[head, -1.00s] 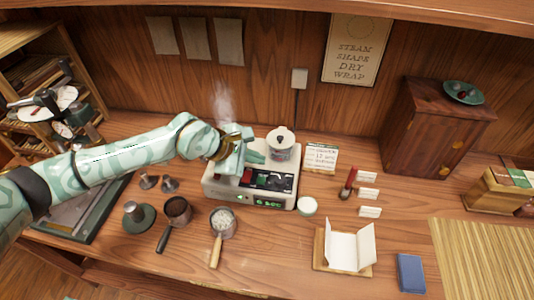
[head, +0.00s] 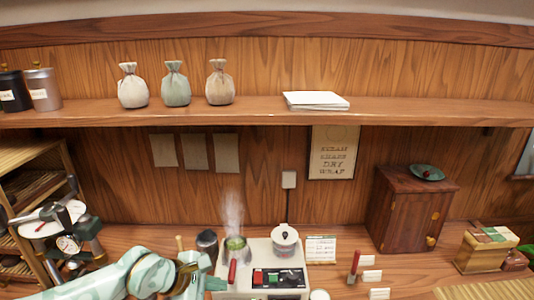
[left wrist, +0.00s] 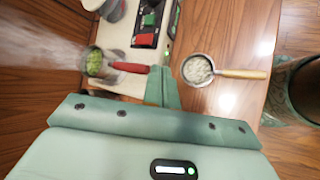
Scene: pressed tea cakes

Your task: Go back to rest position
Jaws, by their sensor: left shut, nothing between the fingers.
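My left gripper (head: 212,284) is low in the head view, just left of the white steaming machine (head: 262,262). Its fingers are shut and empty; they also show in the left wrist view (left wrist: 163,88). On the machine's left side stands a steaming cup of green leaves (head: 236,248) with a red handle (head: 232,272). In the left wrist view this cup (left wrist: 96,63) lies left of the fingers, apart from them as far as I can tell. A white lidded pot (head: 286,243) stands on the machine's right side. My right gripper is not in view.
A pan of pale pieces (left wrist: 197,70) with a wooden handle lies right of my fingers. A dark wooden cabinet (head: 405,212) stands at right. Cloth sacks (head: 175,86) and canisters (head: 42,90) sit on the shelf (head: 270,114) above. A scale (head: 68,244) is at left.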

